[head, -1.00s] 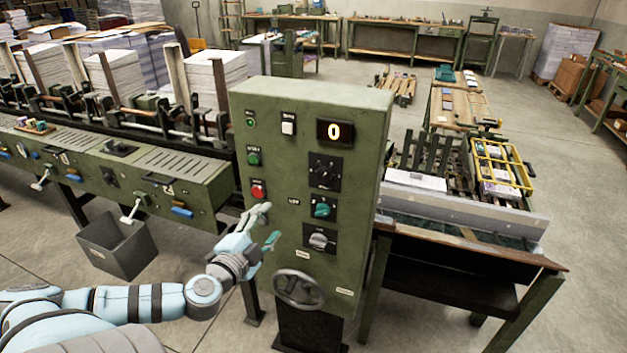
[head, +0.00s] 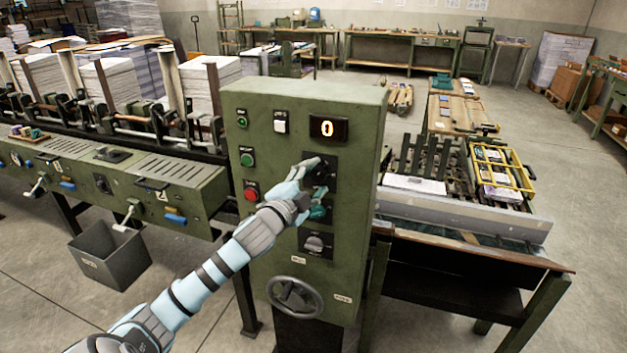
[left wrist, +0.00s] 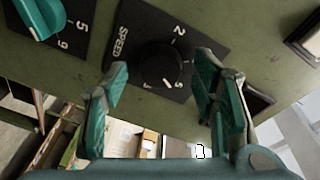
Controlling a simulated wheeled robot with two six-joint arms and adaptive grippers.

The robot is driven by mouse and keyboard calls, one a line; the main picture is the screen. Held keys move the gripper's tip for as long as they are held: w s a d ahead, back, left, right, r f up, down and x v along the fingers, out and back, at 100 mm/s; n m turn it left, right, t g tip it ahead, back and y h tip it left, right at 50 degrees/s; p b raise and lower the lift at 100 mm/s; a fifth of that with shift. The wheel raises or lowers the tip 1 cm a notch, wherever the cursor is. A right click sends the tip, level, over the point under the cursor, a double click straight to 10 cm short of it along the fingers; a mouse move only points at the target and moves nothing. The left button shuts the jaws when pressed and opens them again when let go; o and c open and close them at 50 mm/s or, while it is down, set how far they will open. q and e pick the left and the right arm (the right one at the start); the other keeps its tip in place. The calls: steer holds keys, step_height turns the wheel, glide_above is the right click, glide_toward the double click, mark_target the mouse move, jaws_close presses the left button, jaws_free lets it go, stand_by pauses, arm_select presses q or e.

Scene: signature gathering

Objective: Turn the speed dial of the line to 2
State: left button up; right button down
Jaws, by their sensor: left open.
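The speed dial is a black round knob on a black plate in the upper part of the green control panel (head: 285,222), below the display (head: 328,128), which reads 0. In the left wrist view the knob (left wrist: 162,63) is large, with "SPEED" and numbers such as 2 printed around it. I cannot tell surely where the knob points. My left gripper (head: 318,186) is open at the dial; it also shows in the left wrist view (left wrist: 160,82), with one finger on each side of the knob and no clear grip on it. My right gripper is not in view.
A teal knob (left wrist: 38,18) sits beside the dial plate in the left wrist view. On the panel are a green button (head: 247,157), a red button (head: 251,191), a grey knob (head: 315,244) and a handwheel (head: 295,296). A grey bin (head: 110,255) stands on the floor.

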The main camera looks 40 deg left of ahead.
arm_select(q)
steer(key=shift+s+a, duration=0.1)
steer(key=shift+c, duration=0.2)
steer(key=c, duration=1.1)
